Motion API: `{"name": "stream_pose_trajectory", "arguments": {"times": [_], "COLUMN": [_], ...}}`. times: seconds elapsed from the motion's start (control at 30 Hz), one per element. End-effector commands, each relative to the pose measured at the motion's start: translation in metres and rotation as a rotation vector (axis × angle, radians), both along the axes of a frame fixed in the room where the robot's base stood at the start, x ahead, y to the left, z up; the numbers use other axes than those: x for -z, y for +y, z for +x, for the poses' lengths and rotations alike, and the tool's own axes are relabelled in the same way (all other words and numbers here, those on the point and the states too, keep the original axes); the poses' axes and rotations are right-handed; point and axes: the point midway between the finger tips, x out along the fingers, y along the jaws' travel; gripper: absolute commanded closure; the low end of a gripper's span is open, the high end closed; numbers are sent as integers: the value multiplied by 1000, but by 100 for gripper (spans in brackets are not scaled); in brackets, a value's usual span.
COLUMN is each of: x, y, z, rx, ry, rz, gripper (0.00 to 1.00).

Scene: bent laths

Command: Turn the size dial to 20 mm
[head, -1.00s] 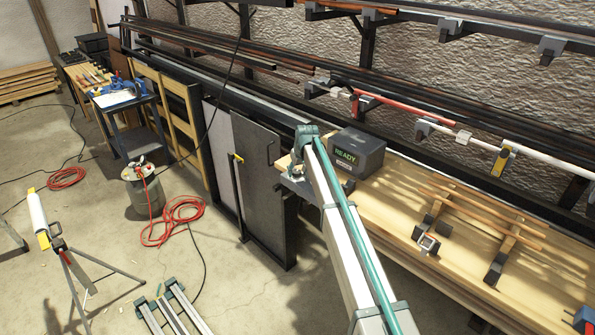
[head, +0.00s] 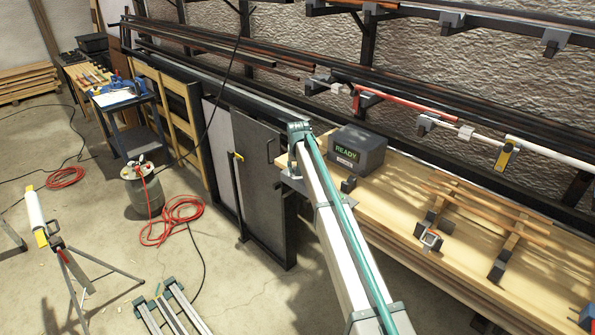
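A dark grey box (head: 358,151) stands on the wooden bench, and its screen (head: 345,152) reads READY in green. A white label sits below the screen. A small black block or knob (head: 348,184) stands in front of the box at the bench's left end, by a grey plate (head: 335,199). No size dial or scale marks can be made out. My arm (head: 338,225) rises from the bottom edge to a teal joint (head: 299,132) just left of the box. My gripper cannot be made out; the arm hides part of the bench end.
Thin wooden laths (head: 480,205) lie across black-and-wood supports on the bench right of the box. A wall rack (head: 455,128) with long bars runs behind. A grey panel (head: 258,175) stands left of the bench. A red hose (head: 172,222) and a tripod (head: 68,262) occupy the floor.

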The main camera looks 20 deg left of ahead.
Motion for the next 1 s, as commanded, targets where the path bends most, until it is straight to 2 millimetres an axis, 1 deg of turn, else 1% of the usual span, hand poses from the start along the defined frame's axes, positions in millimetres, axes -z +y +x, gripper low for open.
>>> {"name": "stream_pose_trajectory", "arguments": {"times": [0.03,0.3,0.5,0.7,1.0], "x": [3,2,2,1,0], "y": [1,3,4,3,3], "z": [0,0,0,-1,-1], "rx": [40,258,376,444,469], "ry": [0,-1,0,1,1], "rz": [-1,-1,0,0,0], "gripper": [97,97,97,97,97]}}
